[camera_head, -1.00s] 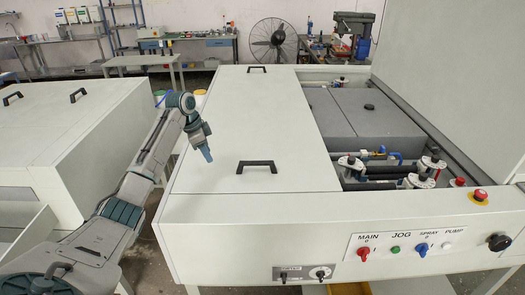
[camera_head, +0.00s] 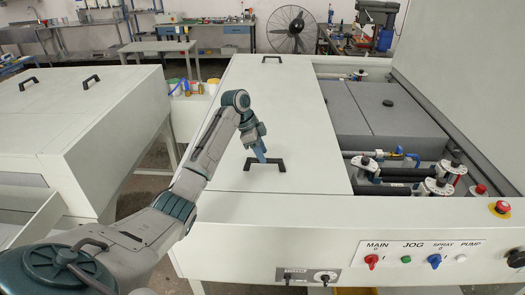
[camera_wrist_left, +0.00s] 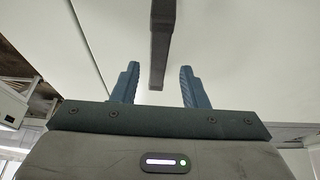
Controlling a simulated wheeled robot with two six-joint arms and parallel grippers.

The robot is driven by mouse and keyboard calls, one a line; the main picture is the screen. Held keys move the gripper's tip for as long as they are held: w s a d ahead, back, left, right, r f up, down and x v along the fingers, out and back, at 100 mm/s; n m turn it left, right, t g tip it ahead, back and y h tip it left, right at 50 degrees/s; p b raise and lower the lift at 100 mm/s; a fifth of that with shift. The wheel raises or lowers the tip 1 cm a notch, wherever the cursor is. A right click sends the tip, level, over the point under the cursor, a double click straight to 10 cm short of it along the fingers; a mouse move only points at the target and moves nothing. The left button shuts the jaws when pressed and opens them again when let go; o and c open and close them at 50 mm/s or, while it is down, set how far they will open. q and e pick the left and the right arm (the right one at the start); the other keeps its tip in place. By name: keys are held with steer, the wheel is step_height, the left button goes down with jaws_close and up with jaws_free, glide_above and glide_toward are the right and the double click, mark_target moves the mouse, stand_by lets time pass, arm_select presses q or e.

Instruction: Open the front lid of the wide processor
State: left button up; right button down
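The wide processor (camera_head: 222,225) is a large white machine whose right part stands open. Its white front lid (camera_head: 280,110) lies flat and closed, with a black handle (camera_head: 265,163) near its front edge and another black handle (camera_head: 271,59) at the far edge. My left gripper (camera_head: 262,158) is at the near handle, pointing down. In the left wrist view its blue fingers (camera_wrist_left: 158,85) are spread apart, with the dark handle (camera_wrist_left: 160,45) lying between them in the picture. I cannot tell whether they touch it. My right gripper is not in view.
A control panel (camera_head: 416,252) with several switches is on the processor's front face. Rollers and grey covers (camera_head: 372,108) show in the open part. Another white machine (camera_head: 70,125) with black handles stands at the left. Benches and a fan (camera_head: 292,30) are at the back.

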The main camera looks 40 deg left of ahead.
arm_select(q)
steer(key=shift+d+f, duration=0.15)
steer(key=shift+f, duration=0.45)
jaws_close()
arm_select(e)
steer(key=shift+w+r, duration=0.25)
